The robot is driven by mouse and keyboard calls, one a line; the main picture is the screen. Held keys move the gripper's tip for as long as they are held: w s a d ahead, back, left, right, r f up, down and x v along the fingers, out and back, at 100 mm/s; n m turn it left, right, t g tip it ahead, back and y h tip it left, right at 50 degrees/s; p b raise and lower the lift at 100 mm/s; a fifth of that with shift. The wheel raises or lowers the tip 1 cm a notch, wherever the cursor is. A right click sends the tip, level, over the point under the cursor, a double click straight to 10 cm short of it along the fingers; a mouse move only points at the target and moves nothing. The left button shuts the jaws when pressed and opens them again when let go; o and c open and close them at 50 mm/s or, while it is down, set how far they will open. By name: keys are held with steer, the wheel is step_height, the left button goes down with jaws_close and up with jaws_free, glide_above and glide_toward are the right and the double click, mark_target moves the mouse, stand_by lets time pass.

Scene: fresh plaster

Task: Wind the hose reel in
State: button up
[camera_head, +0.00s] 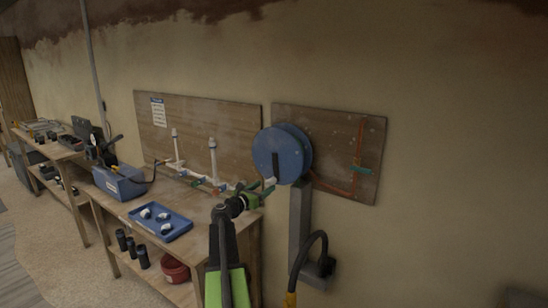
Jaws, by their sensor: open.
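The blue hose reel (270,152) is mounted at the left edge of a wooden wall board, side-on to me. A dark crank arm (275,166) shows on its face, with a pale handle (270,182) near its lower end. My gripper (262,191) is open, just below and left of the handle. The jaws look close to it; I cannot tell whether they touch. A black hose (310,243) with a yellow end (290,300) curves low beside the grey post under the reel. Its link to the reel is not clear.
A wooden bench (130,203) at left holds a blue tray (160,222) with white fittings, a blue toolbox (120,183) and white upright pipes (213,160). Bare wall lies to the right.

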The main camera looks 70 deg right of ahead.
steer(key=v, duration=0.5)
stand_by(0.3)
